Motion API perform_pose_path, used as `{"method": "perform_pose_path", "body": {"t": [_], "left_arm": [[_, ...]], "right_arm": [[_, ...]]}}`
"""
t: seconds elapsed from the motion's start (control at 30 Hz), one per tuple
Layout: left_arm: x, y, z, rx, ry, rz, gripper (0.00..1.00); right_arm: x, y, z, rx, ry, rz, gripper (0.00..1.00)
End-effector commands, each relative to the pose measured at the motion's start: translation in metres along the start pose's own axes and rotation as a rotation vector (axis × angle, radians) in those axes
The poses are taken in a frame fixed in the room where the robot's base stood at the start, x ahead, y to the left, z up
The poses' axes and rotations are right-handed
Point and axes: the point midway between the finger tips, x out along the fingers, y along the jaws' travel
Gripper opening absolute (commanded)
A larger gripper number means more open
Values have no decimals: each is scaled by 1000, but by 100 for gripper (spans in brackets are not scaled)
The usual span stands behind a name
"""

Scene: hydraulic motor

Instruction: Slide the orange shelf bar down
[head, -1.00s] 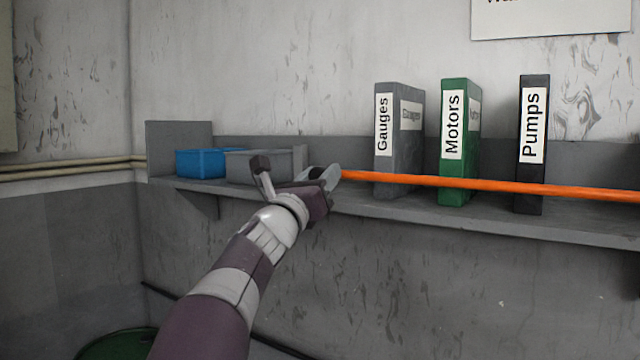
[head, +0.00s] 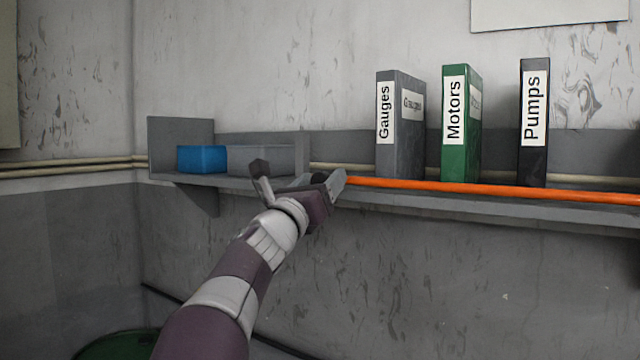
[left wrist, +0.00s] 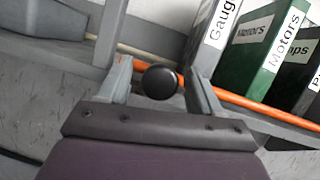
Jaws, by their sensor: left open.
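The orange shelf bar (head: 490,189) runs along the front edge of the shelf, at the feet of the binders. It also shows in the left wrist view (left wrist: 255,106), passing beyond my fingers. My left gripper (head: 322,181) is at the bar's left end, with its fingers apart. In the left wrist view a round black knob (left wrist: 160,82) shows between the two open fingers; I cannot tell whether they touch it. My right gripper is not in view.
The grey shelf (head: 520,222) holds a grey binder (head: 408,150), a green binder (head: 455,165), and a black binder (head: 533,160). A blue bin (head: 202,159) and a grey bin (head: 265,158) stand at its left. The wall below the shelf is clear.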

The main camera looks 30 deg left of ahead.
Motion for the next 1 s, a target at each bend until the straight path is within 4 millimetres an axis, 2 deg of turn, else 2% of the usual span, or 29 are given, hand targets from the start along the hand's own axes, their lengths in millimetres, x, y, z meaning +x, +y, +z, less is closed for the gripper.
{"method": "perform_pose_path", "body": {"t": [0.17, 0.3, 0.5, 0.67, 1.0], "left_arm": [[-35, 2, -6, 2, -4, 2, 65], [-74, 2, -6, 4, -5, 3, 65], [-115, 1, -2, 3, -4, 3, 65], [-126, 0, 0, 1, -3, 1, 65], [-126, 0, 1, 1, -2, 0, 65]], "right_arm": [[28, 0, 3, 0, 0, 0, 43], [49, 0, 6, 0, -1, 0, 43], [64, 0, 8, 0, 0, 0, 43], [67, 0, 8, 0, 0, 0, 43], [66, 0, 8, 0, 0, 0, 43]]}}
